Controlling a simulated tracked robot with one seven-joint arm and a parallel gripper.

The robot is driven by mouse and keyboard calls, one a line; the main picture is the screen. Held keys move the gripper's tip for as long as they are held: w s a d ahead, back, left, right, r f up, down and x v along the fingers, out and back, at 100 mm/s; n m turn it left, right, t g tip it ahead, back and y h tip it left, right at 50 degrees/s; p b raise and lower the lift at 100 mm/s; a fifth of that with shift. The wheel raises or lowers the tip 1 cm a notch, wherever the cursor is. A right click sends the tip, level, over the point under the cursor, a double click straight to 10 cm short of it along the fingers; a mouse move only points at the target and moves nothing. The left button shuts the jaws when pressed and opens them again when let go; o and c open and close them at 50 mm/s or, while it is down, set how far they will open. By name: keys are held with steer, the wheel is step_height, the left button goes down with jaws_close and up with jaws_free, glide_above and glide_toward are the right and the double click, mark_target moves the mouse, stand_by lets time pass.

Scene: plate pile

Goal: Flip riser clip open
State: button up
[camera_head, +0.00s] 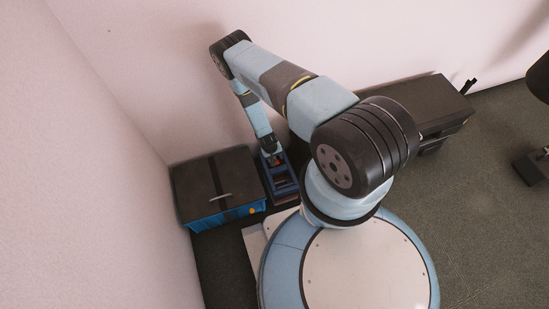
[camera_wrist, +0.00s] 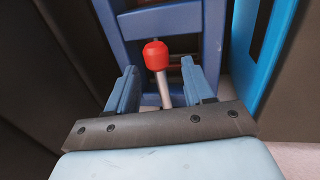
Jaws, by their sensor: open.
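A red knob on a grey metal rod (camera_wrist: 156,56) shows in the wrist view, in front of a dark blue frame (camera_wrist: 165,22). I take the knob and rod to be the riser clip, though the head view is too small to confirm this. My gripper (camera_wrist: 163,82) is open, with its two light blue fingers on either side of the rod, and the knob shows beyond the fingertips. I cannot tell whether either finger touches the rod. In the head view my gripper (camera_head: 271,158) reaches down at the blue frame (camera_head: 283,182); the knob is hardly visible there.
A blue crate with a dark top (camera_head: 217,190) stands left of the blue frame, close to the wall. A dark low cabinet (camera_head: 425,102) stands to the right behind my arm. Walls are close behind and left. Open carpet (camera_head: 490,210) lies to the right.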

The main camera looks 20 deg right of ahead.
jaws_close()
stand_by(0.5)
